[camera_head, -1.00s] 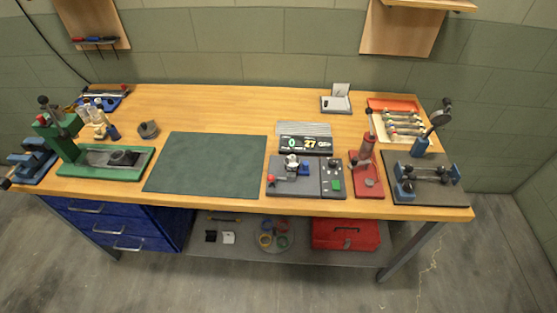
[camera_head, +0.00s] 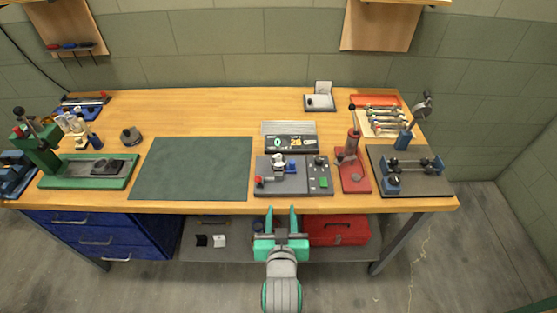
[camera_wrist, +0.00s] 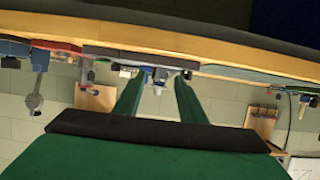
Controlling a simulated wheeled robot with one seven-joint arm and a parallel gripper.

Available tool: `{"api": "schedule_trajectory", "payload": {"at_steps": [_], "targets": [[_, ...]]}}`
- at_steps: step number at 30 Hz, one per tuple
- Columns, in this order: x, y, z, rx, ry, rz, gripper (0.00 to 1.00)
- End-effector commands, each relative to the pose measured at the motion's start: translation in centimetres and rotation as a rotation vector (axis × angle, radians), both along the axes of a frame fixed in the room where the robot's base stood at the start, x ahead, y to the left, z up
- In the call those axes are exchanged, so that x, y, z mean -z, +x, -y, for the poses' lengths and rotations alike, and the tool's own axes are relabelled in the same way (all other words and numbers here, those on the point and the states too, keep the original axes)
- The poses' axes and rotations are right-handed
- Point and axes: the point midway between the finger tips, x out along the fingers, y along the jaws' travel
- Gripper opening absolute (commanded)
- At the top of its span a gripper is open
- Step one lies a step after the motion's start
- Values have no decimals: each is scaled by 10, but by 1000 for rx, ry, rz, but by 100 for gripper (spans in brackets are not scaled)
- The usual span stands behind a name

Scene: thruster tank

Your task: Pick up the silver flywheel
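A small silver round part (camera_head: 279,160) sits on the grey control unit (camera_head: 262,183) at the centre right of the bench; it looks like the silver flywheel, but it is too small to be sure. My gripper (camera_head: 281,217) is open and empty, low in front of the bench's front edge, below the control unit in the picture. In the wrist view, which is upside down, the two green fingers of my gripper (camera_wrist: 160,95) stand apart. A silver and blue part (camera_wrist: 160,77) shows beyond and between them.
A green mat (camera_head: 192,170) lies left of the control unit. A red press (camera_head: 352,170) and a dark-based fixture (camera_head: 410,185) stand to its right. A green press (camera_head: 85,172) is at the left. The wooden bench top (camera_head: 210,108) is clear behind the mat.

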Motion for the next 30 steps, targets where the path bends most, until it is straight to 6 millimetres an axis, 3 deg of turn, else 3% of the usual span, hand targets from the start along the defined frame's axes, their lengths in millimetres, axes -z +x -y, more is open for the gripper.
{"api": "schedule_trajectory", "payload": {"at_steps": [1,6,12,17,24,30], "targets": [[-15,14,0,-1,1,5,37],[-50,45,0,-1,6,-15,37],[-76,62,-1,-3,10,-32,37],[-80,71,-1,-3,11,-40,37],[-67,103,-2,-3,11,-41,37],[-61,117,-2,-3,10,-40,37]]}}
